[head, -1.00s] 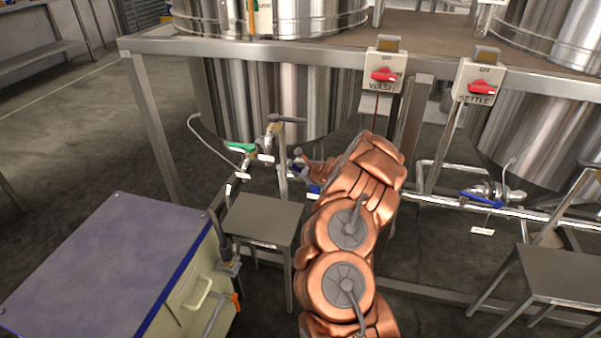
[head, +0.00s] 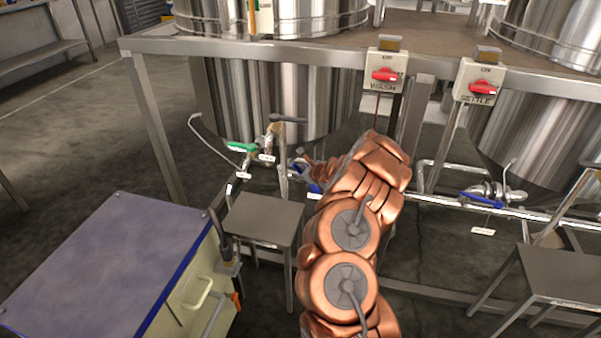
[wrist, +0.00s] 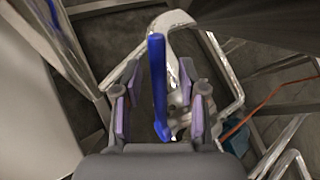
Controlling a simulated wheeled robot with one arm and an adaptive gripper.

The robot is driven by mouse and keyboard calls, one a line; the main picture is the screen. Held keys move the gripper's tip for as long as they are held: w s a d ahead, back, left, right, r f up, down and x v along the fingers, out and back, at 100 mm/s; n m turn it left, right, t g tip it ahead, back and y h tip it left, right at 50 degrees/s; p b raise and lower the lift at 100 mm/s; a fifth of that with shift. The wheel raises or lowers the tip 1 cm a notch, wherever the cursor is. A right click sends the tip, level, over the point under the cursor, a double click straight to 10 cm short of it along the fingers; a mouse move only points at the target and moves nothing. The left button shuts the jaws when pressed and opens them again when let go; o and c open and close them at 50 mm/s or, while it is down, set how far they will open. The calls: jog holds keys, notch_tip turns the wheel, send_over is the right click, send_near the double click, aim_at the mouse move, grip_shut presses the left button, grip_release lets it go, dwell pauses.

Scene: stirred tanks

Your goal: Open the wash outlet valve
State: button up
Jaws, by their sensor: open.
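The blue valve lever (wrist: 158,85) stands between the two fingers of my open gripper (wrist: 160,78) in the wrist view. It runs lengthwise between the purple-padded fingers, with a visible gap on each side. In the head view, a blue handle (head: 313,187) shows at the pipework below the wash tank (head: 290,95), just left of my arm, which partly hides it. My gripper's fingers are mostly hidden there. The silver valve body is partly seen behind the lever in the wrist view.
A green-handled valve (head: 242,147) is to the left on the same pipework. Another blue-handled valve (head: 481,200) is at the right. A small grey stand (head: 264,218) and a blue-edged cabinet (head: 110,260) stand in front. WASH (head: 385,77) and SETTLE (head: 479,82) switch boxes hang on the frame.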

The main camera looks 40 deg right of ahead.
jog(key=v, duration=1.1)
jog(key=shift+s, duration=0.15)
